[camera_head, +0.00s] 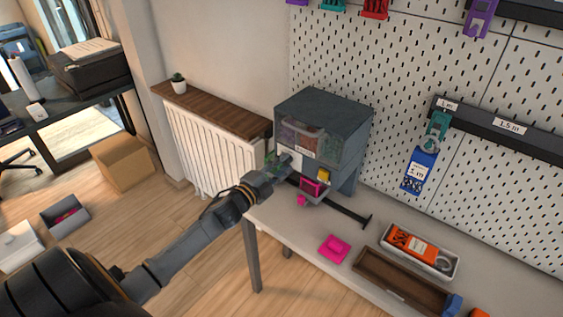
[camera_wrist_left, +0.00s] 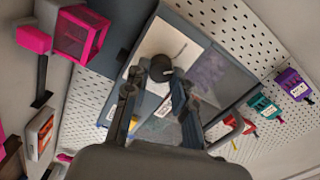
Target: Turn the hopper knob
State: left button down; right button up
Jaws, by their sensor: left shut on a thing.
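The hopper (camera_head: 322,112) is a dark grey box with clear windows, standing on the worktop against the pegboard. Its front also shows in the left wrist view, with a round black hopper knob (camera_wrist_left: 160,67) on a pale panel. My left gripper (camera_head: 287,162) reaches the front left side of the hopper. In the wrist view, my left gripper's fingers (camera_wrist_left: 158,84) are on both sides of the knob and shut on it. In the head view the gripper hides the knob. My right gripper is in neither view.
A pink bin (camera_head: 312,187) sits low on the hopper's front, beside a yellow part (camera_head: 323,174). A pink piece (camera_head: 334,248), a white tray with an orange item (camera_head: 418,250) and a brown tray (camera_head: 392,283) lie on the worktop. A radiator (camera_head: 212,147) stands behind my arm.

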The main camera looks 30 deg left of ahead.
pick_arm(q)
jog(key=shift+a+n+p, duration=0.1)
jog(key=shift+n+p, duration=0.35)
jog(key=shift+n, duration=0.65)
jog(key=c, duration=1.1)
grip_release()
jog(key=s, duration=1.2)
jog(key=shift+a, duration=0.45)
